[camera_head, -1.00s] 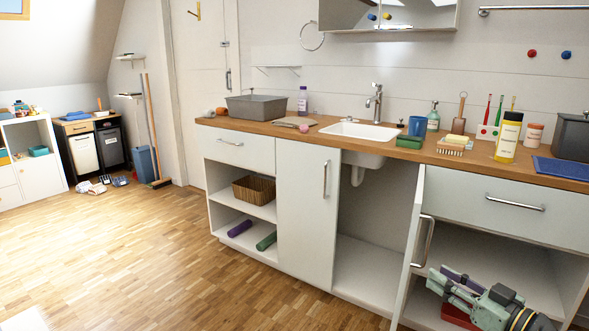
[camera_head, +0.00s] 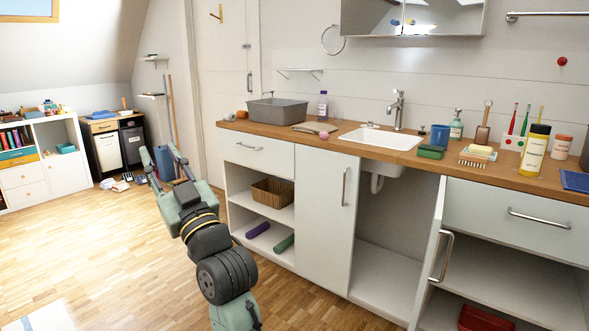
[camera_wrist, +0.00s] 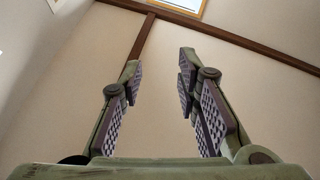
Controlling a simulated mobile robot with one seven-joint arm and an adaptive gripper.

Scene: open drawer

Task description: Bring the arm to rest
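My gripper (camera_head: 163,163) is raised in front of the cabinets, over the open wooden floor at the left of the head view. Its two fingers point up and away and are spread apart. In the wrist view my gripper (camera_wrist: 158,85) shows both padded fingers apart, with only wall and sloped ceiling between them. It holds nothing and touches nothing that I can see.
The counter (camera_head: 340,145) with sink (camera_head: 380,137) runs along the back right. A cabinet door (camera_head: 432,255) stands open at the right. A red box (camera_head: 485,319) sits in the lower cabinet. A white shelf unit (camera_head: 62,160) stands far left.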

